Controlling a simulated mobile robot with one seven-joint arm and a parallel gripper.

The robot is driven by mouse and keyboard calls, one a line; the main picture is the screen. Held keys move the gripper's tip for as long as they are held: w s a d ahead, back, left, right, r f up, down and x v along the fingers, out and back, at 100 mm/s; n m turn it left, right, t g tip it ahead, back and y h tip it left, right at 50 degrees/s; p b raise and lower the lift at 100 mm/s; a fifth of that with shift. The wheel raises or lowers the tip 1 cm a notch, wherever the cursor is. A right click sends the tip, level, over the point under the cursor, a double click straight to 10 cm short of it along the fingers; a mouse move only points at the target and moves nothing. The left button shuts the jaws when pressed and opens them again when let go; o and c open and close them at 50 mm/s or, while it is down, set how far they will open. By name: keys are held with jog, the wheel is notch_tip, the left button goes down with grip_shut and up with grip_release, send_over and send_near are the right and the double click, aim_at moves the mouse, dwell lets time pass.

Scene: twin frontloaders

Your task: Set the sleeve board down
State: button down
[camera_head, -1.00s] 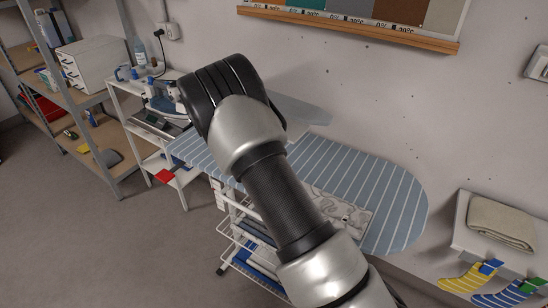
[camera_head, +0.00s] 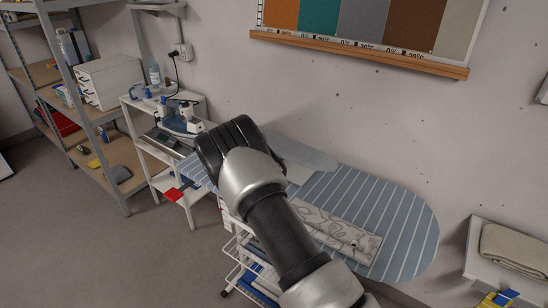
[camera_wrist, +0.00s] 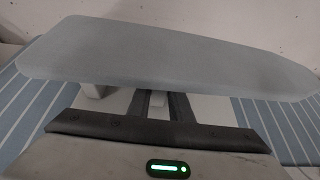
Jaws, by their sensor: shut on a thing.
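The sleeve board (camera_head: 306,153) is a narrow grey-blue padded board over the far side of the striped blue ironing board (camera_head: 408,225), partly hidden by my arm. In the wrist view the sleeve board (camera_wrist: 165,55) spans the picture, with pale support parts beneath it. My gripper (camera_wrist: 158,106) is shut on the sleeve board's pale lower part, between two dark fingers. In the head view my wrist hides the fingers. The sleeve board looks level and low over the ironing board (camera_wrist: 28,112); I cannot tell whether its base touches.
A patterned cloth (camera_head: 338,236) lies on the ironing board's near side. A white side table (camera_head: 143,135) with an iron (camera_head: 183,118) stands left. A shelf rack (camera_head: 62,92) is further left. A folded towel (camera_head: 515,249) lies at right. The ironing board's right end is clear.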

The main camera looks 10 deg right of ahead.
jog(key=shift+r, duration=0.1)
jog(key=c, duration=2)
grip_release()
jog(key=shift+f, duration=0.2)
jog(key=o, duration=0.4)
jog(key=shift+r, duration=0.15)
jog(key=shift+s+a+r, duration=0.1)
jog(key=shift+s+a, duration=0.05)
jog(key=shift+a, duration=0.05)
jog(key=v, duration=1.1)
jog(key=shift+s+a+r, duration=0.15)
jog(key=shift+s, duration=0.05)
jog(key=shift+o, duration=0.2)
